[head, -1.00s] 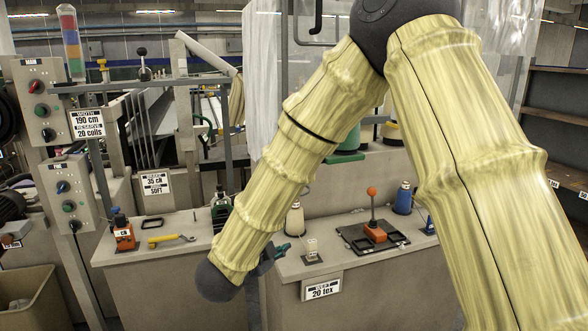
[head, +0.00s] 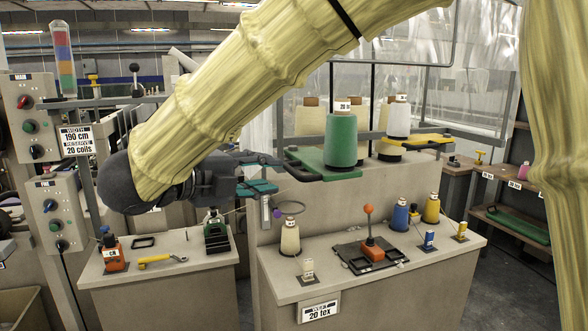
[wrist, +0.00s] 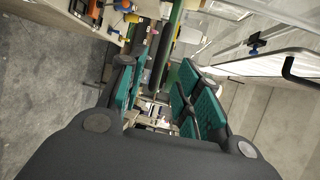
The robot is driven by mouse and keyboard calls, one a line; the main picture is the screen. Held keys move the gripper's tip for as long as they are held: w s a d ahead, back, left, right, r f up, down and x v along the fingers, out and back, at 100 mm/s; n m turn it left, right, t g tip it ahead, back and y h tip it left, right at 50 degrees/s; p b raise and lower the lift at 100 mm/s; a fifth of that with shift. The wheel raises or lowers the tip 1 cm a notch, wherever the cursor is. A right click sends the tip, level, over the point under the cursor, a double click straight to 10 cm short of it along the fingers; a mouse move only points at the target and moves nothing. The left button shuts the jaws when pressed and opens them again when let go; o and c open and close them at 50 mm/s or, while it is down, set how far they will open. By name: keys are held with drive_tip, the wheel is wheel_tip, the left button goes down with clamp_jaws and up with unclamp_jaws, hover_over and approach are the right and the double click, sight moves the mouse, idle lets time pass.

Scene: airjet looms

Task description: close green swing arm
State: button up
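The green swing arm (head: 312,166) sticks out to the left above the bench in the head view, with a large green yarn cone (head: 341,138) standing on it. Its green bar also shows in the wrist view (wrist: 175,30), running down toward the space between my fingers. My gripper (head: 276,174) has teal fingers and is just left of the swing arm's left end. In the wrist view the fingers of my gripper (wrist: 160,85) are apart, with a gap between them. I cannot tell whether they touch the swing arm.
A yellow swing arm (head: 420,141) extends right, near a white cone (head: 399,118). Below are a cream cone (head: 290,237), an orange-knobbed lever (head: 370,240) and blue and yellow spools. The control boxes (head: 52,210) stand at left. A clear curtain hangs behind.

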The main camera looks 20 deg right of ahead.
sight(290, 172)
drive_tip(key=p+x, duration=0.2)
drive_tip(key=x, duration=0.6)
drive_tip(key=shift+d, duration=0.1)
clamp_jaws()
